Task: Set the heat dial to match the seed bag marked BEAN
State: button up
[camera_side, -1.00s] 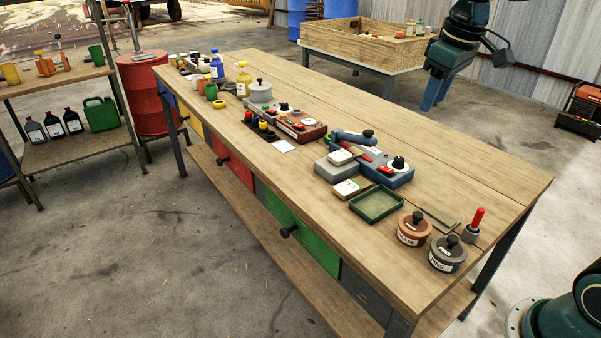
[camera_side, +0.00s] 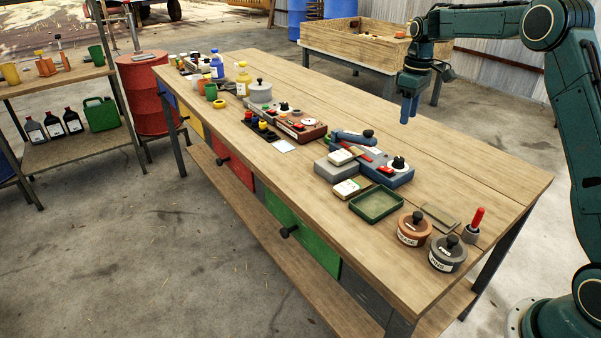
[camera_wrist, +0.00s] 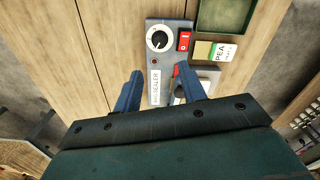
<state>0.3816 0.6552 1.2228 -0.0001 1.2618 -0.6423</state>
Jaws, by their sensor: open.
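The heat dial (camera_side: 398,163) is a black knob on a white disc, on the grey bag sealer (camera_side: 403,180). In the wrist view the dial (camera_wrist: 159,41) is beside a red switch (camera_wrist: 184,41), above the BAG SEALER label (camera_wrist: 155,84). Its exact setting is too small to read. A seed bag marked PEA (camera_wrist: 221,52) lies beside the sealer; in the side view it is the pale packet (camera_side: 351,188). No BEAN marking is legible. My gripper (camera_side: 408,116) is open and empty, above the bench and apart from the dial; the wrist view shows its two blue fingers (camera_wrist: 160,92).
A green tray (camera_side: 377,204) lies near the sealer. A brown jar (camera_side: 413,229), a grey jar (camera_side: 447,253) and a red-handled tool (camera_side: 475,223) stand at the near end. Several bottles and controls line the bench's far part. The bench's right side is largely clear.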

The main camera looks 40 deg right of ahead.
aim_at(400, 158)
jog(key=shift+d+f, duration=0.1)
jog(key=shift+f, duration=0.2)
notch_tip(400, 158, down, 13)
jog(key=shift+f, duration=0.2)
dwell(0.6)
jog(key=c, duration=0.7)
